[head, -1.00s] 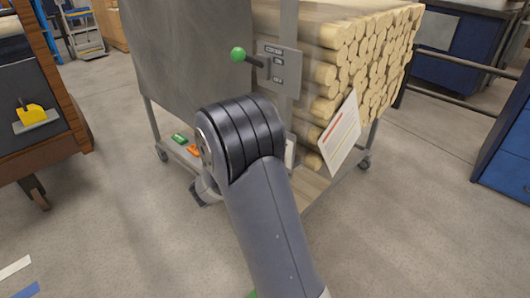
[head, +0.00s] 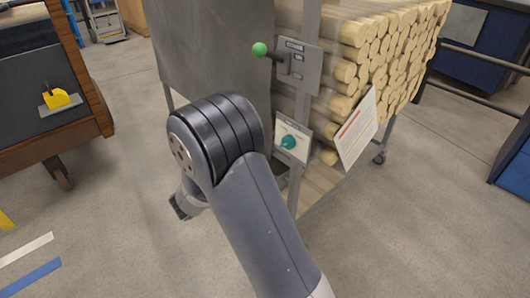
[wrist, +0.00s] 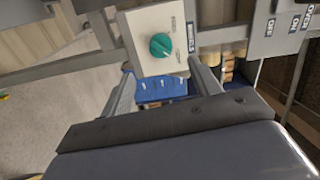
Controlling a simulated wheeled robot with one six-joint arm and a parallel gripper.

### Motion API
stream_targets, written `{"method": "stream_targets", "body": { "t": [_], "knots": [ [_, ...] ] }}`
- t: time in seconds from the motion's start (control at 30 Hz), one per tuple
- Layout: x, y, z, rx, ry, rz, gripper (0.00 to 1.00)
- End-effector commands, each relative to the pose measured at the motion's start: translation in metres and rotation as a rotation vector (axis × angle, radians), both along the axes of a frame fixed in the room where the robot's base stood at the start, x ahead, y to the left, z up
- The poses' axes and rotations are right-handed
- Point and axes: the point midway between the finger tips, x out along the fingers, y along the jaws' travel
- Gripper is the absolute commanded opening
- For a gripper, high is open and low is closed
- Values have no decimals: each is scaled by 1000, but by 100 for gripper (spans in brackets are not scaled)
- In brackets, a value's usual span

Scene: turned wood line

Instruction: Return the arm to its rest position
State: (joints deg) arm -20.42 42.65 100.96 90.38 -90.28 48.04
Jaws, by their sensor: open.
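My arm (head: 255,215) rises from the bottom of the head view and bends at a thick dark joint in front of the metal cart. My gripper (head: 183,205) shows only in part in the head view, low and left of that joint. In the wrist view my gripper (wrist: 162,85) has its two fingers apart, with nothing held between them. A white panel with a teal knob (wrist: 160,45) is just past the fingertips in the wrist view. The same knob (head: 288,142) is right of my arm's joint in the head view. I cannot tell the exact gap to the panel.
The cart carries stacked wooden rods (head: 385,55), a green-tipped lever (head: 260,49) and a tilted paper sheet (head: 357,127). A wooden bench with a yellow object (head: 57,98) stands left. A blue cabinet is at right (head: 515,160).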

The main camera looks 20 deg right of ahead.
Motion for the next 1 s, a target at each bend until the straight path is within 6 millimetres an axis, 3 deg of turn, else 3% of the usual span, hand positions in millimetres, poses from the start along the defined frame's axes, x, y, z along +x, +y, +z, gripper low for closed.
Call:
{"method": "stream_targets", "body": {
  "t": [0.53,1.0],
  "knots": [
    [0,0,-1,0,-1,-2,59],
    [25,-72,-2,2,-3,-4,59]
  ]
}}
